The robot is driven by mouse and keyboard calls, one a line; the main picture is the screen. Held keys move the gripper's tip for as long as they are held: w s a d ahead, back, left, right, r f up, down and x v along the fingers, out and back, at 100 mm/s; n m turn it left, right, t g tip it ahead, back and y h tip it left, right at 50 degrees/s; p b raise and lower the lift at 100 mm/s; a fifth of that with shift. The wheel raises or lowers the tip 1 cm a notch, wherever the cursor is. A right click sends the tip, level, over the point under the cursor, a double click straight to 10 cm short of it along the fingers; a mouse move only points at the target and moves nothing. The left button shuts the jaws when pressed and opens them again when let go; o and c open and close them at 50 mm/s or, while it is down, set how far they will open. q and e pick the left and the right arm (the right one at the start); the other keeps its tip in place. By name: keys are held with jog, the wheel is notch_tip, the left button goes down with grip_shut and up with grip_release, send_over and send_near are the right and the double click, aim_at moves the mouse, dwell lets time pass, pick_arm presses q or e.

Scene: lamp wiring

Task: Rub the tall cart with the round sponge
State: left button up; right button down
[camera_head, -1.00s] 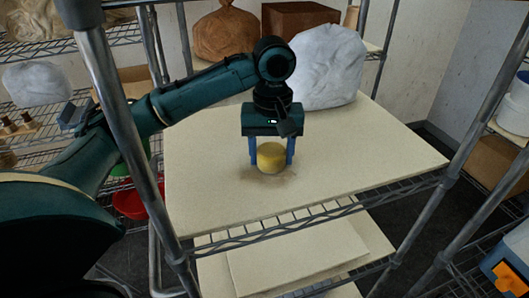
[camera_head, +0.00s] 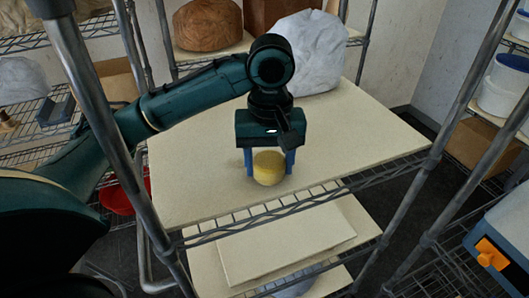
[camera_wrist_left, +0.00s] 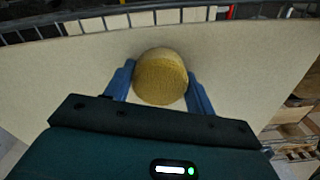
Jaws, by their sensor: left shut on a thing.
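The tall cart is a metal wire rack with a pale board as its top shelf (camera_head: 350,130). The round yellow sponge (camera_head: 269,168) is held between the blue fingers of my left gripper (camera_head: 269,163), low over the front middle of the board. It seems to touch the board, but its underside is hidden. In the left wrist view the sponge (camera_wrist_left: 160,78) sits between both fingers, with bare board (camera_wrist_left: 60,75) around it. No brown mark shows on the visible board now. My right gripper is out of view.
A brown sack (camera_head: 208,25) is on a rack further back. Cart posts (camera_head: 90,110) rise at the left and right. A lower shelf holds another pale board (camera_head: 285,240). The right part of the top is clear.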

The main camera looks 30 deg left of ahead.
aim_at(256, 153)
pick_arm(q)
jog(key=shift+s+d, duration=0.25)
jog(key=shift+w+a, duration=1.3)
jog(key=shift+a, duration=0.15)
jog(key=shift+w+a, duration=1.15)
jog(key=shift+a, duration=0.25)
jog(key=shift+f, duration=0.1)
jog(key=shift+r, duration=3.05)
